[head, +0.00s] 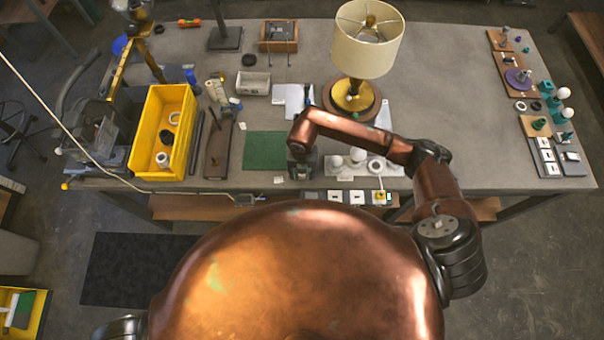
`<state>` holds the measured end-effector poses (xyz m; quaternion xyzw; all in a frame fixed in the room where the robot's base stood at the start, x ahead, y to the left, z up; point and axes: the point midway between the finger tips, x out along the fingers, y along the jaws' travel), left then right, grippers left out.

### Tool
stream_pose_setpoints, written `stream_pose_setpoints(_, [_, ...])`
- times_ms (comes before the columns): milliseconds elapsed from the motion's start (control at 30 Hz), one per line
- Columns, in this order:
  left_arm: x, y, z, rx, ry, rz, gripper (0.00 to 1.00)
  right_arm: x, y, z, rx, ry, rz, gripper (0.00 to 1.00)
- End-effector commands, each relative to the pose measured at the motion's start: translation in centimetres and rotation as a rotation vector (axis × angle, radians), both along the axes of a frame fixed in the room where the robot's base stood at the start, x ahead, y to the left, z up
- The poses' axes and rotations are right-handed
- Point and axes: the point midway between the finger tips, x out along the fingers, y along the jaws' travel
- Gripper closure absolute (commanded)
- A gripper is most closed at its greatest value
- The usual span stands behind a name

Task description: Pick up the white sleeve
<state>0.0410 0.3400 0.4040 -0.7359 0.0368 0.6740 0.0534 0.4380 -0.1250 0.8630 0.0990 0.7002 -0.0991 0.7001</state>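A short white cylinder (162,159), which looks like the white sleeve, lies near the front end inside the yellow bin (153,92) on the left of the table. A white ring (174,118) is farther back in the same bin. My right gripper (301,172) points down over the table's front middle, beside the right edge of the green mat (266,151) and well to the right of the bin. Its dark fingers are small and seen from above, so I cannot tell whether they are open or shut. My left gripper is out of view.
A lamp with a cream shade (367,45) stands behind my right arm. White round parts (357,155) lie right of my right gripper. A brown block with a post (217,150) stands between bin and mat. The table's right middle (450,80) is clear.

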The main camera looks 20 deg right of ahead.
Motion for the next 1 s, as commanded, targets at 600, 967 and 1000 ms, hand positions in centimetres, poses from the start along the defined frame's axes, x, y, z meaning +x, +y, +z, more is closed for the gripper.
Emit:
stream_pose_setpoints(600, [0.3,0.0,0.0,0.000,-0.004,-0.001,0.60,0.0,0.0,0.1,0.000,0.000,0.001,0.97])
stream_pose_setpoints(967, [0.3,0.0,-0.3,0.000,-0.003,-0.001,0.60,0.1,0.0,1.0,-0.001,-0.003,0.002,0.97])
stream_pose_setpoints(1000, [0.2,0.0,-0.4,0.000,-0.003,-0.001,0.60,0.1,0.0,1.4,-0.001,-0.004,0.002,0.97])
